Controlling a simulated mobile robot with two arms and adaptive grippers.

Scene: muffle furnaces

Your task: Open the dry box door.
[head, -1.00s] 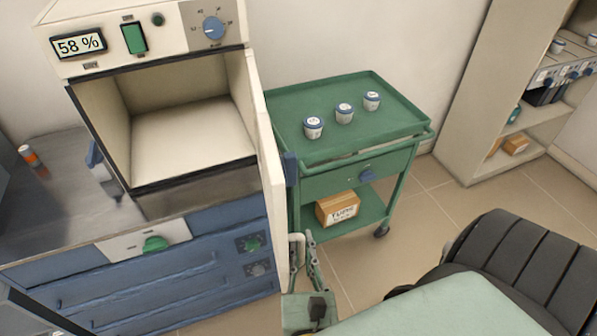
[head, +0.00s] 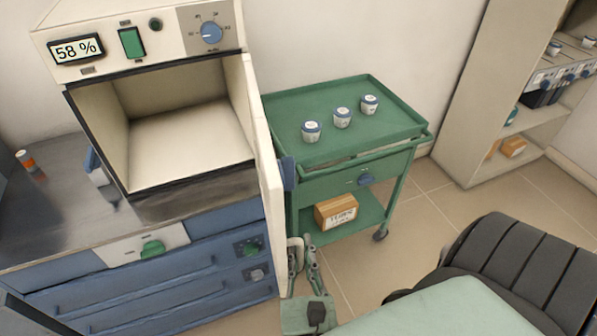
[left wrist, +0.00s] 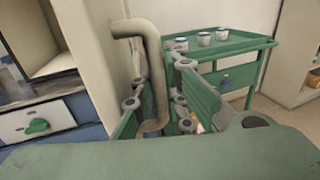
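The dry box (head: 190,140) stands at the left in the head view with its front open and its empty cream interior showing. Its cream door (head: 267,170) stands swung out at the right side, seen nearly edge-on, with a blue latch piece (head: 288,173) on it. My left gripper (head: 304,250) is at the door's lower outer end, beside the bent beige handle (head: 295,243). In the left wrist view the handle (left wrist: 152,75) stands between the two green fingers (left wrist: 165,95), which are spread, with a gap on the right finger's side. My right gripper is not in view.
A green cart (head: 375,135) with three small jars (head: 341,117) on top and a cardboard box (head: 336,212) below stands just right of the door. A blue drawer cabinet (head: 190,265) is under the box. Shelves (head: 470,130) stand at the far right. Floor shows between cart and shelves.

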